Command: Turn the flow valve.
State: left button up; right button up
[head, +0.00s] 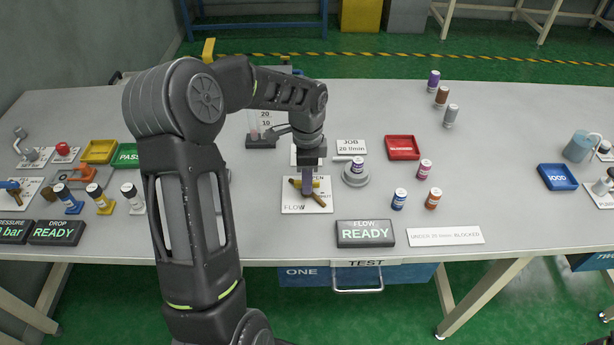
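A flow meter (254,122) with a scale stands behind, partly hidden by my arm. The FLOW display (365,233) reads READY. A JOB card (351,146) reads 20 l/min. My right gripper is not in view.
A capped column stands on a round grey stand (355,175) right of the valve. Several small bottles, such as a blue one (399,199), stand farther right. A red tray (402,147) lies behind them. A card (445,236) reads UNDER 20 l/min: BLOCKED.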

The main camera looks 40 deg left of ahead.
pick_arm(q)
jog(key=shift+f, duration=0.15)
jog(key=shift+c, duration=0.5)
grip_shut()
